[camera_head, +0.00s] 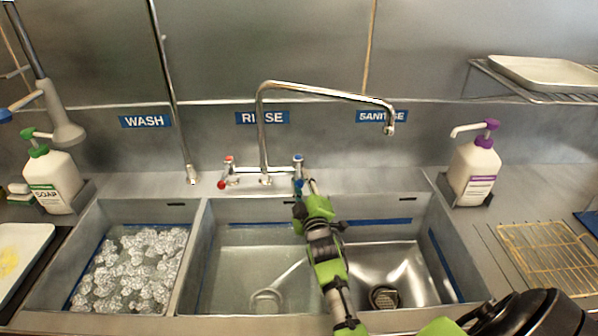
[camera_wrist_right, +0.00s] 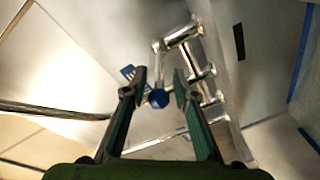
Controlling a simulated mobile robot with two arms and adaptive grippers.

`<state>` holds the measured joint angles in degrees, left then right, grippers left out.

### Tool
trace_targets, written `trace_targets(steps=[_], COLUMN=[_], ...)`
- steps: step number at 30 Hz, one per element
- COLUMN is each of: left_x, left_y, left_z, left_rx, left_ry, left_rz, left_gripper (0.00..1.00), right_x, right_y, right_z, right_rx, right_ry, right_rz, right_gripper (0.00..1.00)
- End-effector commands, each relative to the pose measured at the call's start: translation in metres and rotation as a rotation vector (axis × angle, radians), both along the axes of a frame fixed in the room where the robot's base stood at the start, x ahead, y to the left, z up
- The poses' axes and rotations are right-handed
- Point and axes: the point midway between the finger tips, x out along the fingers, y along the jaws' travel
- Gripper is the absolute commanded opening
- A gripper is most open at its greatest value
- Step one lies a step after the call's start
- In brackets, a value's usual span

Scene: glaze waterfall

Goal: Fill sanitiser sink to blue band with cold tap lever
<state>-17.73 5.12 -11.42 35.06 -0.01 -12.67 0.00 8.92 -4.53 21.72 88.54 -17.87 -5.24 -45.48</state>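The sanitise sink (camera_head: 410,262) is the right basin, with a blue band (camera_head: 376,221) along its inner walls. Its drain strainer (camera_head: 384,297) shows on bare-looking metal, and I see no clear water surface there. The swivel spout (camera_head: 330,92) points right, its outlet (camera_head: 389,128) near the SANITISE label; no stream shows. The cold tap lever (camera_head: 298,170) is blue-tipped; the hot one (camera_head: 224,172) is red. My right gripper (camera_head: 305,190) is at the cold lever. In the right wrist view its fingers (camera_wrist_right: 160,85) are apart, with the blue lever end (camera_wrist_right: 158,98) between them; contact is unclear. My left gripper is out of view.
The wash sink (camera_head: 78,240) holds suds and the rinse sink (camera_head: 207,262) holds clear water. A soap bottle (camera_head: 55,180) stands left and a purple-topped pump bottle (camera_head: 474,172) right. A wire rack (camera_head: 550,258) lies on the right drainboard. A tall pipe (camera_head: 172,90) rises behind the sinks.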

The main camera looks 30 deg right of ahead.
Motion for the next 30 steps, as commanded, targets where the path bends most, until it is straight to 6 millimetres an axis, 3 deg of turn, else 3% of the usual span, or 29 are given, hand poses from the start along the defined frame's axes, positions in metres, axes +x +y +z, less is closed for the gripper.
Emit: trace_targets(steps=[3, 9, 20, 23, 24, 30], left_x=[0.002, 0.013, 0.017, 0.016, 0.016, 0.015], left_y=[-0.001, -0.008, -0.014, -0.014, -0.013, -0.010], left_z=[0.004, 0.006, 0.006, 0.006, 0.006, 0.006], left_rx=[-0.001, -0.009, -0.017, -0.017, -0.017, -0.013], left_ry=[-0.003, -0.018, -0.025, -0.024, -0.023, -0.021], left_rz=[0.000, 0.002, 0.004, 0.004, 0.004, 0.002], left_gripper=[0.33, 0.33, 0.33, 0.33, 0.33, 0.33], right_x=[0.019, 0.035, 0.039, 0.039, 0.039, 0.038], right_y=[-0.008, -0.015, -0.016, -0.016, -0.016, -0.016], right_z=[0.001, 0.000, 0.000, 0.000, 0.000, 0.000], right_rx=[0.001, 0.002, 0.001, 0.001, 0.001, 0.000], right_ry=[0.000, -0.001, 0.000, 0.000, 0.000, 0.000], right_rz=[0.000, 0.000, 0.000, 0.000, 0.000, 0.001], right_gripper=[0.26, 0.26, 0.26, 0.03, 0.00, 0.00])
